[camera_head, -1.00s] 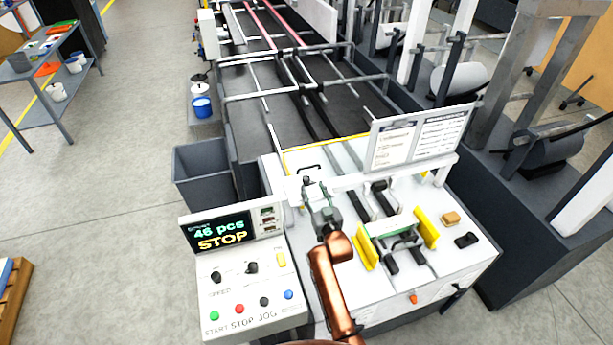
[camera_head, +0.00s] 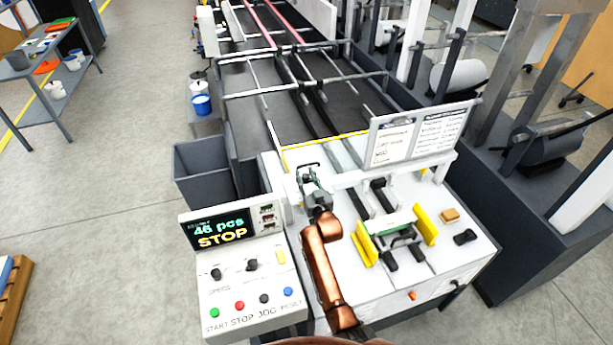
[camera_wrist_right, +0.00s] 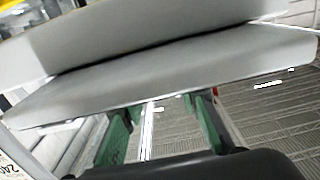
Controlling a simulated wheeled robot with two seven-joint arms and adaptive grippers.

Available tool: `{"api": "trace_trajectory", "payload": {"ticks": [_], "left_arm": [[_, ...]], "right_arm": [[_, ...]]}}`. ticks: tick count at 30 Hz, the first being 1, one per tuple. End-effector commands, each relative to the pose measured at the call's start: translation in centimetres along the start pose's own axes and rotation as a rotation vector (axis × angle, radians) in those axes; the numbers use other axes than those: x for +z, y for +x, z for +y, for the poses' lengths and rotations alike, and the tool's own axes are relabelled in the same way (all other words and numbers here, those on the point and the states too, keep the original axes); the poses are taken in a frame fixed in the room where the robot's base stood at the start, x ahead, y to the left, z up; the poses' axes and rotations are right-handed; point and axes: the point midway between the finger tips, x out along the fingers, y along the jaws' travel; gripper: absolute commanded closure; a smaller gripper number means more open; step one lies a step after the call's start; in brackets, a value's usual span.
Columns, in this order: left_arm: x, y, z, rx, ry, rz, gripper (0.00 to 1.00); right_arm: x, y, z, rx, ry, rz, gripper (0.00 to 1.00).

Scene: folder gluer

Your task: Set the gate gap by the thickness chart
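My right gripper (camera_head: 309,177) is over the left end of the white crossbar (camera_head: 345,179) on the white feeder table. In the right wrist view its two green-padded fingers (camera_wrist_right: 163,130) stand apart, with nothing visibly held between them. A broad grey bar (camera_wrist_right: 160,85) crosses that view just beyond the fingertips; I cannot tell whether they touch it. The chart board (camera_head: 420,135) stands upright behind the crossbar, its print too small to read. The gripper hides the left end of the crossbar. My left gripper is not in view.
The control box (camera_head: 245,270) at the front left shows "46 pcs" and "STOP". Yellow guides (camera_head: 364,247) flank a small green-and-white piece (camera_head: 392,222). A tan block (camera_head: 449,215) and a black item (camera_head: 465,237) lie at the right. A grey bin (camera_head: 203,170) stands left.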

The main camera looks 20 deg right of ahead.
Motion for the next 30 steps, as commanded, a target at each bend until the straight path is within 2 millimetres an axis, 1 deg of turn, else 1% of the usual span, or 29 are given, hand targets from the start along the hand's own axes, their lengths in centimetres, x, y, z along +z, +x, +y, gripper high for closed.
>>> {"api": "trace_trajectory", "payload": {"ticks": [1, 12, 13, 14, 23, 30], "left_arm": [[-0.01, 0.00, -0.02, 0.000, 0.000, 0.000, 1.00], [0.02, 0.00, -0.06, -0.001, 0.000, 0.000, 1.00], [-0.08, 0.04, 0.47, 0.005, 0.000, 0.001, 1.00], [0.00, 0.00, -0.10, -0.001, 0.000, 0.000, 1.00], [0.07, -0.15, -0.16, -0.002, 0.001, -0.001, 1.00], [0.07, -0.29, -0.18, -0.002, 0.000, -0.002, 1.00]], "right_arm": [[0.00, -0.01, 0.03, 0.000, 0.000, 0.000, 0.76], [0.00, -0.02, 0.03, 0.000, 0.000, 0.000, 1.00], [0.00, -0.05, 0.75, 0.001, -0.004, 0.000, 1.00], [0.00, -0.04, 0.46, 0.001, -0.001, 0.000, 1.00], [-0.06, -0.03, 0.25, -0.034, -0.007, 0.000, 1.00], [-0.05, -0.02, 0.36, -0.135, -0.012, -0.001, 1.00]]}}
